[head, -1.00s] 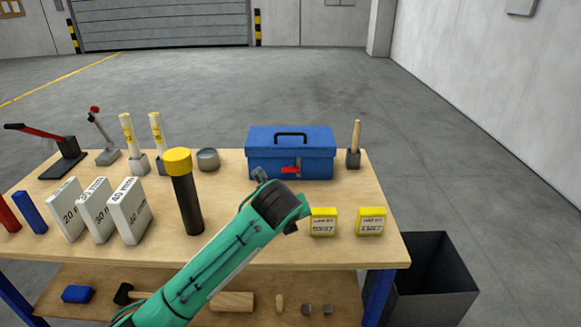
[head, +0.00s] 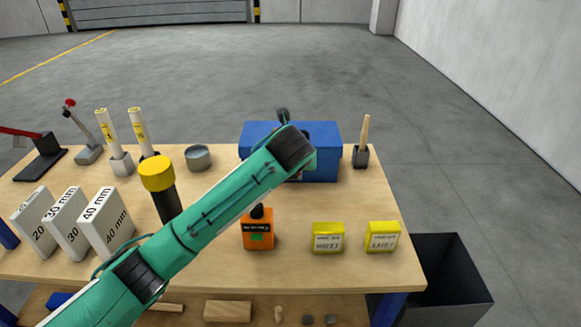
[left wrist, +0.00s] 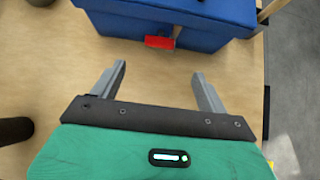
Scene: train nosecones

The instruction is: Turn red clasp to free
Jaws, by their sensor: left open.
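The blue toolbox (head: 326,160) stands at the back of the bench, and it also shows at the top of the left wrist view (left wrist: 205,30). Its red clasp (left wrist: 160,42) is on the front face, below the lid. In the head view my arm hides the clasp. My left gripper (left wrist: 160,76) is open and empty. Its two fingers point at the toolbox front, one to each side of the clasp, with a gap of bare bench between fingertips and clasp. In the head view the fingers are hidden behind my wrist. My right gripper is not in view.
An orange box (head: 258,235) and two yellow boxes (head: 328,237) (head: 382,236) stand near the front edge. A brush-like tool (head: 362,140) stands right of the toolbox. A yellow-capped black cylinder (head: 158,180), a tin (head: 198,157) and white blocks (head: 105,225) are to the left.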

